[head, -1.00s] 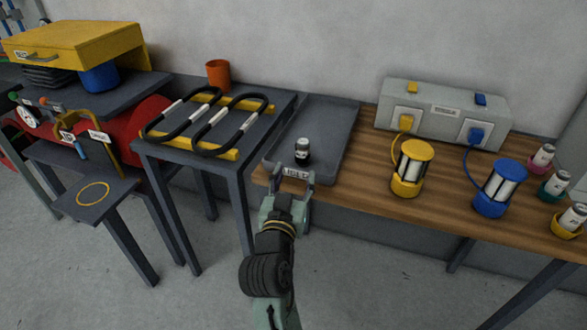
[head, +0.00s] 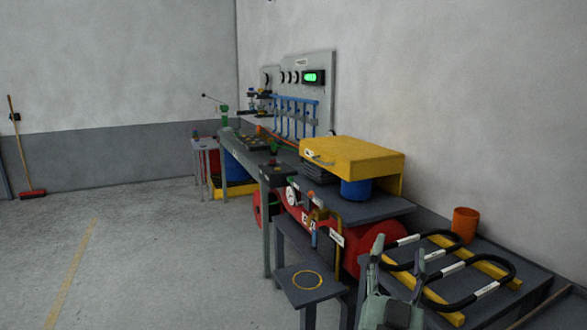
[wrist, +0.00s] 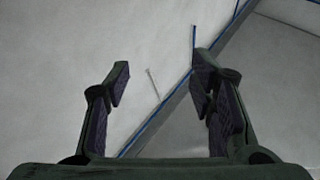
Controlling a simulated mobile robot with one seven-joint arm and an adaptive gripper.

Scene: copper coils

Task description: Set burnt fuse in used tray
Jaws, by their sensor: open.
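My gripper (head: 398,258) is open and empty at the lower right of the head view, raised in front of the side table with the black loops. In the wrist view its two fingers (wrist: 160,84) stand wide apart with nothing between them, facing wall and floor. The burnt fuse and the used tray's label are not seen in either current view. A dark edge at the head view's bottom right corner may be part of the tray; I cannot tell.
Black loops on yellow bars lie on the side table (head: 530,277), with an orange cup (head: 465,223) behind. A small stand with a yellow ring (head: 307,280) is left of my gripper. A long workbench with a yellow box (head: 352,155) runs back. Floor (head: 150,265) at left is clear.

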